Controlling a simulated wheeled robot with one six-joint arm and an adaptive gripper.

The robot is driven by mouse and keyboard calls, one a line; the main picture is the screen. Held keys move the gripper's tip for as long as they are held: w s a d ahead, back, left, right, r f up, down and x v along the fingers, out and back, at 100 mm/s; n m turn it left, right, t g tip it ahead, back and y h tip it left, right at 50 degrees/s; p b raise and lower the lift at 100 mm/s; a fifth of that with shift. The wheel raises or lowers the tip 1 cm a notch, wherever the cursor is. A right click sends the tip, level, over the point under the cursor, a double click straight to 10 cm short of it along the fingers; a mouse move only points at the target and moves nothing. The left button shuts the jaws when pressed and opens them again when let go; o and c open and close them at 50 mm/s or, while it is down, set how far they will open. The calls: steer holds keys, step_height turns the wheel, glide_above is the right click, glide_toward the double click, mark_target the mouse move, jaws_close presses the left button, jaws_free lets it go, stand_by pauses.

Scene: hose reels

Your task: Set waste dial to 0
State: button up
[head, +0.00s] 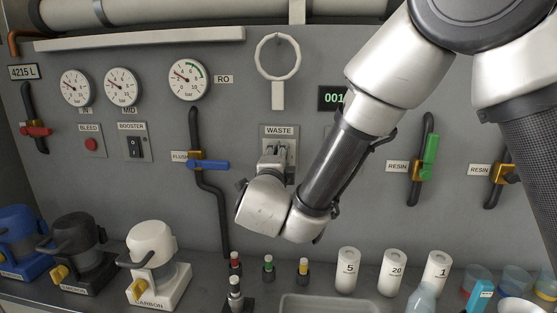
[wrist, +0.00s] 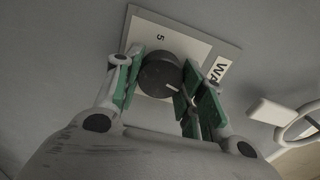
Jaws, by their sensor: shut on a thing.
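The waste dial (wrist: 160,76) is a dark round knob with a white pointer line, on a pale plate (wrist: 199,48) with a "5" mark. In the wrist view my gripper (wrist: 158,88) has its green-padded fingers on either side of the knob, shut on it. The pointer line points to the lower right in that view. In the head view my gripper (head: 274,158) is at the plate (head: 292,148) under the "WASTE" label (head: 279,131). There the knob is hidden behind my gripper and wrist. The 0 mark does not show in either view.
A white ring (head: 278,58) hangs above the waste plate. A blue-handled flush valve (head: 208,165) is close to the left of my wrist. A green-handled resin valve (head: 430,156) is to the right. Bottles, canisters and a grey tray (head: 322,301) stand on the bench below.

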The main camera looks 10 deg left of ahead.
steer(key=shift+n, duration=1.2)
steer(key=o, duration=1)
steer(key=s, duration=1.2)
steer(key=shift+d, duration=0.35)
